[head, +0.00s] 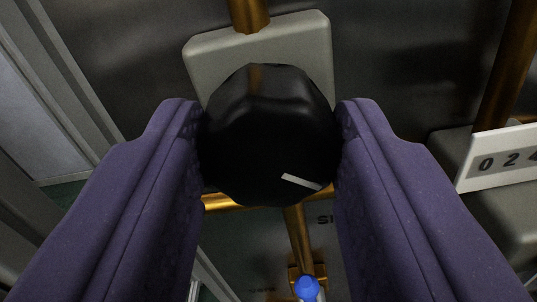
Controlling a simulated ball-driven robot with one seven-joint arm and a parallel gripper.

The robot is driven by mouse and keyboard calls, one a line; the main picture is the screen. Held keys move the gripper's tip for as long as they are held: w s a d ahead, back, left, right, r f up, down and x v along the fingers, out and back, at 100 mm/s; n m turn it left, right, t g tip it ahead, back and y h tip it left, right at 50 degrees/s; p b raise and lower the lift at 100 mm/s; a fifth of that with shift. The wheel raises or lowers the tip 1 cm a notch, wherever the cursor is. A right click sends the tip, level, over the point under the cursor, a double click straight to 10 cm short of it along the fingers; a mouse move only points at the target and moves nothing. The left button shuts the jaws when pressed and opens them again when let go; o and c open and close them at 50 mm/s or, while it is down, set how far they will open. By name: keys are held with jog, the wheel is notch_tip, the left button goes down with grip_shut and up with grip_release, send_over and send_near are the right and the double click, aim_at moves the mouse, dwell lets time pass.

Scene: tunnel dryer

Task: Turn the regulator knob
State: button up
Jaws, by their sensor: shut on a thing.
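The regulator knob (268,135) is a black, round, lobed knob in the middle of the head view. A short white mark shows on its face at the lower right. My gripper (270,142) has two purple fingers, one on the left side of the knob and one on the right, and it is shut on the knob. The knob sits in front of a pale grey regulator body (300,45), which it partly hides.
A brass pipe (250,14) enters the body from above, and another (298,240) runs below towards a blue round part (306,288). At right, a white plate with digits (498,158) sits near another brass pipe (503,75). A grey frame (75,80) stands at left.

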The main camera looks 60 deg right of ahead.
jog(key=m+b, duration=0.1)
jog(key=m, duration=0.1)
jog(key=m+b, duration=0.1)
jog(key=b, duration=0.1)
jog(key=shift+f+m, duration=0.2)
jog(key=shift+m, duration=0.2)
jog(key=m+b, duration=0.3)
jog(key=shift+b, duration=0.4)
jog(key=m+b, duration=0.4)
jog(key=m, duration=0.1)
jog(key=shift+m+b, duration=0.3)
jog(key=shift+b, duration=0.05)
jog(key=shift+r, duration=0.1)
jog(key=o, duration=1.1)
jog(key=shift+s, duration=0.1)
jog(key=shift+c, duration=0.2)
jog(key=p+v, duration=0.1)
jog(key=v, duration=0.6)
jog(key=shift+s+a, duration=0.2)
jog(key=shift+a, duration=0.15)
